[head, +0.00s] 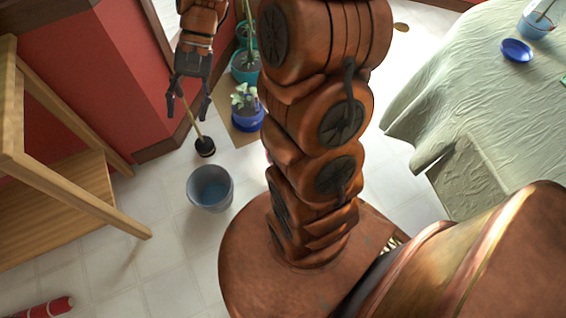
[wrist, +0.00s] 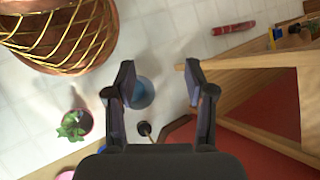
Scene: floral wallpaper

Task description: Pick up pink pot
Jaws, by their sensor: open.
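My gripper (head: 187,112) hangs open at the upper left of the head view, above the floor; its two fingers also show apart in the wrist view (wrist: 160,76), with nothing held between them. No clearly pink pot shows in the head view. In the wrist view, a small pinkish piece (wrist: 66,175) is cut off by the bottom edge; I cannot tell what it is. A reddish-rimmed potted plant (wrist: 77,124) stands left of the fingers. In the head view, a blue pot (head: 248,122) with a pale-leaved plant stands right of my gripper.
A grey-blue bucket (head: 210,188) and a dark-ended stick (head: 205,147) are on the floor below my gripper. Teal pots (head: 244,68) stand behind. A wooden shelf (head: 60,190) is left, a cloth-covered table (head: 470,90) right. A red object (head: 48,308) lies front left.

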